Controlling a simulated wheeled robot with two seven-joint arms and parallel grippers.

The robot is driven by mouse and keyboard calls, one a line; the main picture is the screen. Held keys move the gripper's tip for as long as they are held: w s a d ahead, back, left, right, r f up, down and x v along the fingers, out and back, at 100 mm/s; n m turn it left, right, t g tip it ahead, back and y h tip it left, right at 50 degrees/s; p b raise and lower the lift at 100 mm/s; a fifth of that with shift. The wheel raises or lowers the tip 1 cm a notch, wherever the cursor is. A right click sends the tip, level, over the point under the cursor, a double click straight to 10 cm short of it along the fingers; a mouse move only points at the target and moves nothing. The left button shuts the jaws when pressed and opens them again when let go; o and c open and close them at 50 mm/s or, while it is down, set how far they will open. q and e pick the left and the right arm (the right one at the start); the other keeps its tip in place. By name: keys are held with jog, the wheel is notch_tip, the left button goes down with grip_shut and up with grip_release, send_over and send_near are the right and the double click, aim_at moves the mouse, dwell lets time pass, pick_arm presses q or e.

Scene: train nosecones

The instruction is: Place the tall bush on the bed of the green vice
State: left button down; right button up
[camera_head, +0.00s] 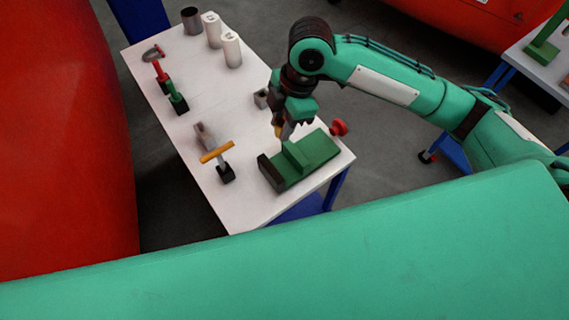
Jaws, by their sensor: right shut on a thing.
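The green vice (318,150) stands near the front right corner of the white table, with a dark jaw at its left end and a red knob (339,127) behind it. My right gripper (284,129) points down just behind the vice's raised block. It is shut on a small tan-brown piece (277,131), which looks like the tall bush and is mostly hidden by the fingers. I cannot tell whether the piece touches the vice. My left gripper is not in view.
The white table (243,185) also holds a small grey block (261,98), a tool with an orange handle (217,152), red and green clamps (177,103), a grey shackle-like part (152,54), two white cylinders (231,50) and a dark cup (191,20). Its middle is clear.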

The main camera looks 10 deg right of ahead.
aim_at(280, 171)
notch_tip(280, 171, down, 18)
jog(key=shift+p, duration=1.05)
jog(key=shift+f, duration=0.1)
jog(key=o, duration=0.8)
jog(key=b+v, duration=0.2)
jog(key=v, duration=1)
